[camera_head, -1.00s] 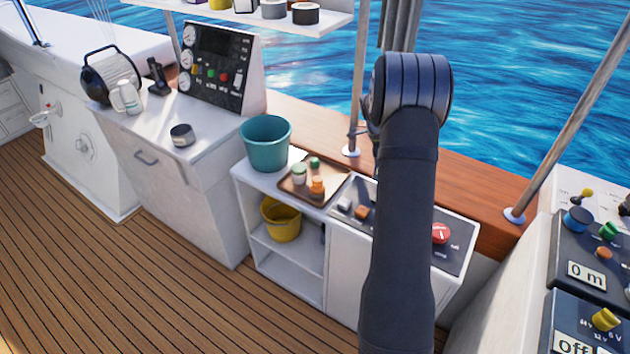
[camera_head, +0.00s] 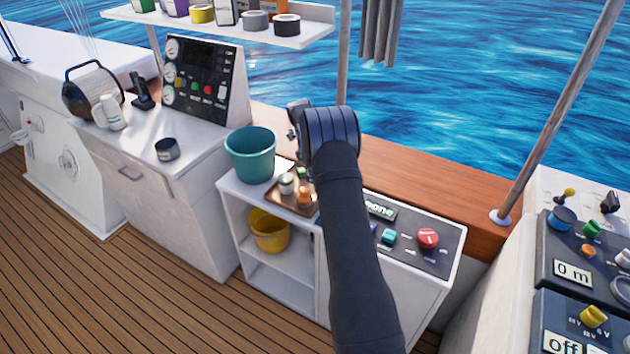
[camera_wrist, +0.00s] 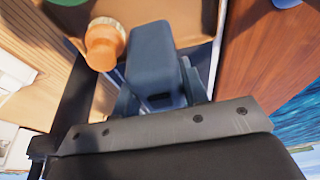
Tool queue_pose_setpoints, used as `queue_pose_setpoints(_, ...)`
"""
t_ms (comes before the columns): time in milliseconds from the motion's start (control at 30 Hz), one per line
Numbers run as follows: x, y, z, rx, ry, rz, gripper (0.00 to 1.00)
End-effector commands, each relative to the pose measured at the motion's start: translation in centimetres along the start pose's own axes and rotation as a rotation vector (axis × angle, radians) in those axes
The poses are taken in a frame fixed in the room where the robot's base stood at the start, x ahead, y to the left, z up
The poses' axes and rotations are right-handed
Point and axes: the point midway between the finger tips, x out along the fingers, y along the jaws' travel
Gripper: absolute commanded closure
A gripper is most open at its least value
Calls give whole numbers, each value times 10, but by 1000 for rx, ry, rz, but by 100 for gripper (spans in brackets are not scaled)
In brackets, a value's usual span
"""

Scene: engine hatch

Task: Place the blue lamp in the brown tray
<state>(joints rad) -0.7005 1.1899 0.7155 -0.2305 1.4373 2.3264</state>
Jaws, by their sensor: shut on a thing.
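The blue lamp (camera_wrist: 155,62), a dark blue boxy piece, is between the fingers of my gripper (camera_wrist: 150,80) in the wrist view, and my gripper is shut on it. The brown tray (camera_head: 281,204) sits on the white cabinet, right of the teal bucket, in the head view. It holds a white-and-green jar (camera_head: 287,184), an orange jar (camera_head: 305,194) and a green-topped thing. My arm covers the tray's right side and hides the lamp in the head view. The orange jar also shows just left of the lamp in the wrist view (camera_wrist: 104,43).
The teal bucket (camera_head: 250,156) stands close left of the tray. A yellow bucket (camera_head: 269,231) sits on the shelf below. A control panel with a red button (camera_head: 428,239) lies right of my arm. A post (camera_head: 345,60) rises behind, and a shelf (camera_head: 225,32) hangs above left.

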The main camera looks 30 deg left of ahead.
Motion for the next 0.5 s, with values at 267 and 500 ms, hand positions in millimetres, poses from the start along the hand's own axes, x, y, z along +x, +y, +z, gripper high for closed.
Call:
queue_pose_setpoints(267, 12, 1, 14, 0, 1, 1, 88)
queue_pose_setpoints(500, 41, 1, 22, -1, 1, 1, 88)
